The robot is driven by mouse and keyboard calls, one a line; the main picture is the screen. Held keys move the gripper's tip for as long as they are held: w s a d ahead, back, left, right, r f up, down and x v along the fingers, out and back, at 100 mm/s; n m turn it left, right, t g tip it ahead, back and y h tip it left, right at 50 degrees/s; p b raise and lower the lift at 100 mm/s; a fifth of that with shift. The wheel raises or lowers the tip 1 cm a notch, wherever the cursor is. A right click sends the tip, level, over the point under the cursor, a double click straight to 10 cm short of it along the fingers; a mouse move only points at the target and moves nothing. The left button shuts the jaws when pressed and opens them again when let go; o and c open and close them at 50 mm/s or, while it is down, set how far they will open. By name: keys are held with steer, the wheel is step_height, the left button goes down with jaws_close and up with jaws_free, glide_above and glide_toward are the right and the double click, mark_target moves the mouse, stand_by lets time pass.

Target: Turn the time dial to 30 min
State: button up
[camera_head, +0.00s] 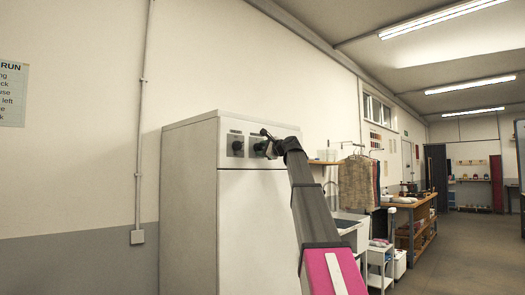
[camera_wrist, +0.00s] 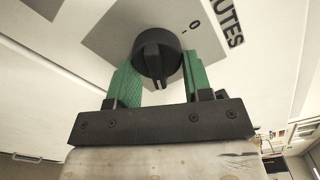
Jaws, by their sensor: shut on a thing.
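The time dial is a round black knob (camera_wrist: 157,58) with a raised grip bar, on a grey plate (camera_wrist: 112,38) on the white cabinet. In the wrist view the plate carries a "0" and part of a word ending in "UTES" to the right of the knob. My gripper (camera_wrist: 158,82) has its green fingers on either side of the knob, shut on it. In the head view my gripper (camera_head: 268,146) is at the right control on the upper front of the tall white cabinet (camera_head: 188,200). The other scale marks are out of view or hidden.
A second dark dial (camera_head: 236,145) on its own grey plate is just left of my gripper. A sink (camera_head: 352,228), a clothes rail with garments (camera_head: 357,185) and a wooden bench (camera_head: 412,215) stand to the right. The floor (camera_head: 455,255) at far right is clear.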

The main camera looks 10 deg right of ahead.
stand_by(0.4)
steer(key=o, duration=0.9)
steer(key=v, duration=1.1)
